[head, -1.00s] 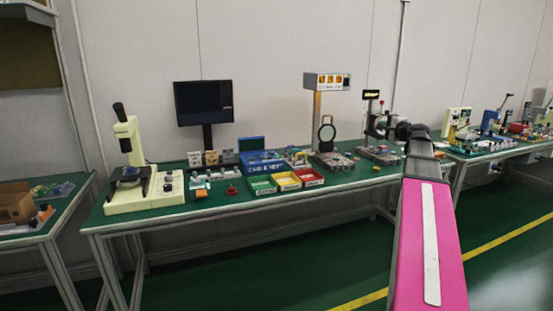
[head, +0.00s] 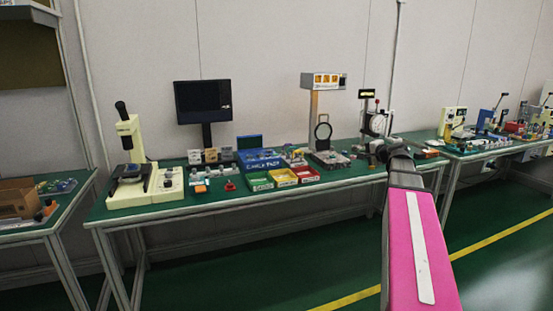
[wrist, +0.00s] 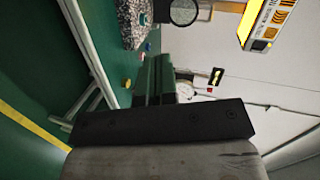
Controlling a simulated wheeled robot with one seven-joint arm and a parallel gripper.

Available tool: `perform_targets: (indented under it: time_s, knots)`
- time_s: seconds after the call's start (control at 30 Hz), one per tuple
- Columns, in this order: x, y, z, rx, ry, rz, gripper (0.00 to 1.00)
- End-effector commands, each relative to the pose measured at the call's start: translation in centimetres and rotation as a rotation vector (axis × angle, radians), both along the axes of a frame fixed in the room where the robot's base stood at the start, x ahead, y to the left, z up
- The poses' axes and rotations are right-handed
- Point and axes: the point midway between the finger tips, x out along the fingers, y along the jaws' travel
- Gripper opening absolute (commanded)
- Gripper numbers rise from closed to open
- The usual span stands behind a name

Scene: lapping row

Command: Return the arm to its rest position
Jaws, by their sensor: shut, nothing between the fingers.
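My arm (head: 412,240), with a pink cover and a pale stripe, reaches from the bottom right towards the green-topped bench. In the head view its far end is dark and foreshortened, and the gripper cannot be made out clearly. In the wrist view my gripper (wrist: 154,72) shows as two dark fingers lying together, shut with nothing between them. It points out over the bench area, apart from the things around it.
The long bench (head: 215,199) carries a cream microscope (head: 131,150), a monitor (head: 203,101), coloured bins (head: 282,178), a lit lamp stand (head: 323,81) and a dial gauge stand (head: 376,123) close behind my arm's end. Green floor (head: 490,225) is free at the right.

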Motion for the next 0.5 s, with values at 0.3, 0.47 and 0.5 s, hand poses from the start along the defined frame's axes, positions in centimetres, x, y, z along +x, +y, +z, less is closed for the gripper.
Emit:
perform_targets:
  time_s: [0.3,0.47,0.5]
  knots:
    - [-5.4,9.0,-15.0,-0.322,0.255,0.213,0.0]
    - [-10.4,13.0,-22.9,-0.529,0.406,0.365,0.0]
    - [-11.8,13.8,-24.8,-0.58,0.445,0.406,0.0]
